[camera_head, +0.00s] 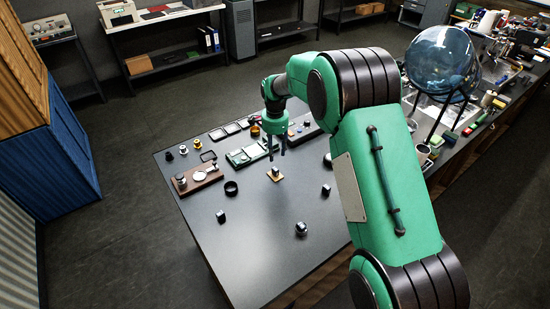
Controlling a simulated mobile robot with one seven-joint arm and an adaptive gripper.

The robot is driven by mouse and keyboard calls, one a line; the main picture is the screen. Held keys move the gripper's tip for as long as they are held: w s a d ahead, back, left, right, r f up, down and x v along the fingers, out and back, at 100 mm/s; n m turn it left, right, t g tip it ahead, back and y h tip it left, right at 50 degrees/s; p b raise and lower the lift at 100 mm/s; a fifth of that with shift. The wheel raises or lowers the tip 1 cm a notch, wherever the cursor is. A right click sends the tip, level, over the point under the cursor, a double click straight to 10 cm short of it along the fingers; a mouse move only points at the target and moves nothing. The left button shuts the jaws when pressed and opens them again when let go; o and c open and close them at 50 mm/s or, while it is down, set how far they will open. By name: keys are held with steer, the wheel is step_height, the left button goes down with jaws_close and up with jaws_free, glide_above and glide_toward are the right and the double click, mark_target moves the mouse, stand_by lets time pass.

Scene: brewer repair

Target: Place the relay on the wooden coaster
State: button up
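My gripper (277,154) points down above and just behind the coaster. Its two dark fingers show apart, with nothing visible between them, and appear clear of the block.
Behind the coaster is a green circuit board (240,158). A brown board with parts (198,178) and a black ring (231,188) lie to the left. Small dark pieces (221,216) and a round piece (301,229) stand in front. The table's front left is clear.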

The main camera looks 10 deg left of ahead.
steer(key=shift+r, duration=0.45)
steer(key=shift+r, duration=0.1)
stand_by(0.5)
steer(key=s+d+r+n+t, duration=0.1)
steer(key=s+d+r+n, duration=0.1)
steer(key=s+d+r, duration=0.95)
steer(key=s+d+r+n+t, duration=0.2)
steer(key=s+d+r, duration=0.3)
steer(key=d+r, duration=0.75)
steer(key=s+d+r+n, duration=0.1)
steer(key=s+d+r, duration=0.15)
steer(key=s, duration=0.25)
steer(key=s+d+r+t, duration=0.1)
steer(key=s+r, duration=0.2)
steer(key=s, duration=0.2)
steer(key=s+d+r+n, duration=0.1)
steer(key=s+d+r, duration=0.1)
steer(key=s+r, duration=0.15)
steer(key=s+d+f+n, duration=0.1)
steer(key=s+d, duration=0.2)
steer(key=s, duration=0.6)
steer(key=s+d+f+n+t, duration=0.1)
steer(key=s+d+f+n, duration=0.1)
steer(key=s, duration=0.7)
steer(key=shift+d+f+t, duration=0.15)
steer(key=shift+d+t, duration=0.15)
steer(key=shift+d, duration=0.2)
